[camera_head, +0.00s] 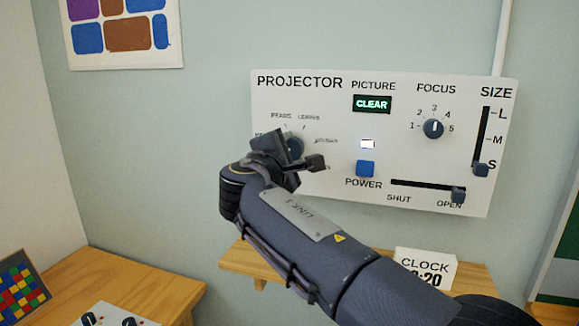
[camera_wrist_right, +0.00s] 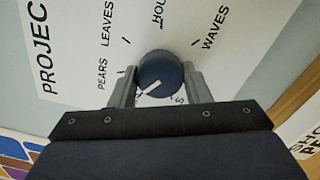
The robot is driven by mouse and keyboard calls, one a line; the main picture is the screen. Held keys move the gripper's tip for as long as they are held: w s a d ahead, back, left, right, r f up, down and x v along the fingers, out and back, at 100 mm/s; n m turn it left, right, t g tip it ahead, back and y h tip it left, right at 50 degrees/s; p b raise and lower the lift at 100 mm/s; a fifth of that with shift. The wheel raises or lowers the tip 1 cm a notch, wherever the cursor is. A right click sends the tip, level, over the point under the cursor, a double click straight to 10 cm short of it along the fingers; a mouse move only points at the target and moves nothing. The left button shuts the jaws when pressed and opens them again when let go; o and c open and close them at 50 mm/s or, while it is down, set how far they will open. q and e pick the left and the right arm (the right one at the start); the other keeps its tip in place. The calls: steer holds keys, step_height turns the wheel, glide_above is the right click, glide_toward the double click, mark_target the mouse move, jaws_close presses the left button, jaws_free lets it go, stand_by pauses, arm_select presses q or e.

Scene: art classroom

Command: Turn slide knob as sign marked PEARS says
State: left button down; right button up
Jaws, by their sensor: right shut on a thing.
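The slide knob (camera_head: 297,145) is a round dark blue dial at the left of the projector panel, partly hidden by my right gripper (camera_head: 291,150). In the right wrist view the knob (camera_wrist_right: 160,70) sits between the two fingers of my right gripper (camera_wrist_right: 160,85), which is shut on it. Its white pointer line slants to the lower left in that view, below the PEARS mark (camera_wrist_right: 102,74). LEAVES and WAVES are legible around the dial; another label below the knob is mostly hidden. The PEARS mark (camera_head: 281,116) also shows above the knob in the head view. My left gripper is not in view.
The white projector panel (camera_head: 420,165) also carries a CLEAR picture display (camera_head: 372,104), a focus knob (camera_head: 433,128), a blue power button (camera_head: 365,168), and size and shutter sliders.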

steer(key=shift+f+m+b, duration=0.15)
steer(key=shift+m+b, duration=1.95)
steer(key=shift+m, duration=0.9)
steer(key=o, duration=1)
steer(key=shift+s, duration=0.1)
steer(key=shift+b+v, duration=0.95)
steer(key=shift+v, duration=2.9)
